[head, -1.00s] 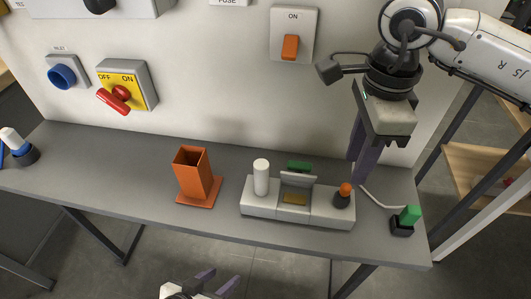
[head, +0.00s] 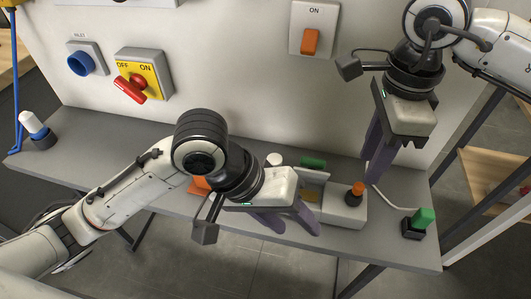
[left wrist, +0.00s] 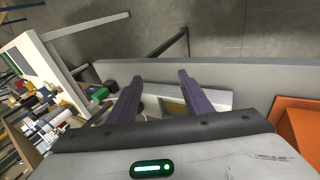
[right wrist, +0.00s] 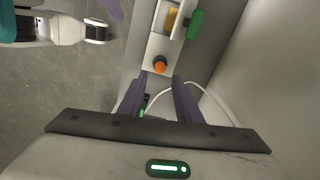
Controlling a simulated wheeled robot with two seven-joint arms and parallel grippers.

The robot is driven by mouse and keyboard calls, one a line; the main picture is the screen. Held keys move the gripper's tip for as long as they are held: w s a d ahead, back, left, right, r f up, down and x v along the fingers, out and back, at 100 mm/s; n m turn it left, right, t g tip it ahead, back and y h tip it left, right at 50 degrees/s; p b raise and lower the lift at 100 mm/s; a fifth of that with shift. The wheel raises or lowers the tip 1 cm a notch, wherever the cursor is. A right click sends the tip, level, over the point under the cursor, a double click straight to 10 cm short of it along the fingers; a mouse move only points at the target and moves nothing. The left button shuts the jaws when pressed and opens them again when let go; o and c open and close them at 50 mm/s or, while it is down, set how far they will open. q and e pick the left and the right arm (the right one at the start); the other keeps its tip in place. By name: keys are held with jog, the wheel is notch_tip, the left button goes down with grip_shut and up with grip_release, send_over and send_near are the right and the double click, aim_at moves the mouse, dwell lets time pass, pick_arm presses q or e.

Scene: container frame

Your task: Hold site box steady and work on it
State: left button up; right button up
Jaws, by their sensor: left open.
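The site box, a pale grey box (head: 341,210), sits on the grey bench. The left wrist view shows part of the box (left wrist: 216,99) between and beyond the fingers; contact cannot be told. My right gripper (head: 370,166) is open above the box's right end. In the right wrist view the orange top (right wrist: 160,65) appears just beyond its empty fingers.
An orange holder (left wrist: 300,125) stands beside the box, mostly hidden by my left arm in the head view. A green-topped black block (head: 420,222) with a white cable is at the bench's right end. The wall bears a red switch (head: 132,86) and an orange switch (head: 310,41).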

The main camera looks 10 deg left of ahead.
aim_at(360, 185)
pick_arm(q)
jog(key=w+a+r+m+t+y, duration=0.25)
jog(key=w+a+r+y, duration=0.35)
jog(key=r, duration=0.3)
jog(key=shift+n+t+h, duration=0.25)
jog(key=shift+h, duration=0.25)
jog(key=x, duration=1)
jog(key=shift+w+f, duration=0.25)
grip_shut()
pick_arm(e)
jog(key=o, duration=0.4)
jog(key=shift+c, duration=0.2)
jog(key=n, duration=0.1)
jog(key=r+n, duration=0.1)
jog(key=n, duration=0.2)
jog(key=shift+r, duration=0.3)
notch_tip(360, 185, down, 11)
jog(key=n, duration=0.3)
